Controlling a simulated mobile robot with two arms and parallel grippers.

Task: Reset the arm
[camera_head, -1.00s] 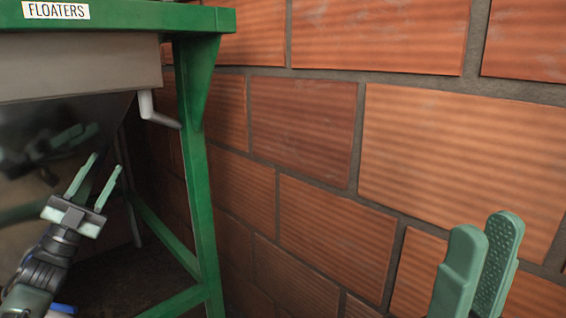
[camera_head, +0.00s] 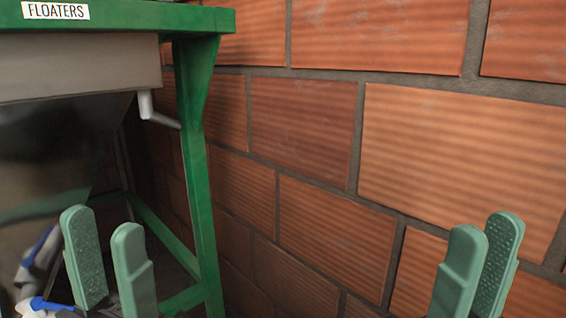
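My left gripper (camera_head: 106,236) shows at the lower left, its two green fingers pointing up and spread apart. It is open with nothing between the fingers, in front of the green frame's lower part. My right gripper (camera_head: 482,238) shows at the lower right, in front of the brick wall. Its two green fingers point up, with a narrow gap seen between the tips, and it holds nothing visible. The bases of both grippers are below the picture's edge.
A green metal frame (camera_head: 196,165) labelled "FLOATERS" (camera_head: 56,11) stands at the left, with a grey metal hopper (camera_head: 75,75) and a small grey spout (camera_head: 155,112). A brick wall (camera_head: 330,140) fills the back and right. The space between my grippers looks clear.

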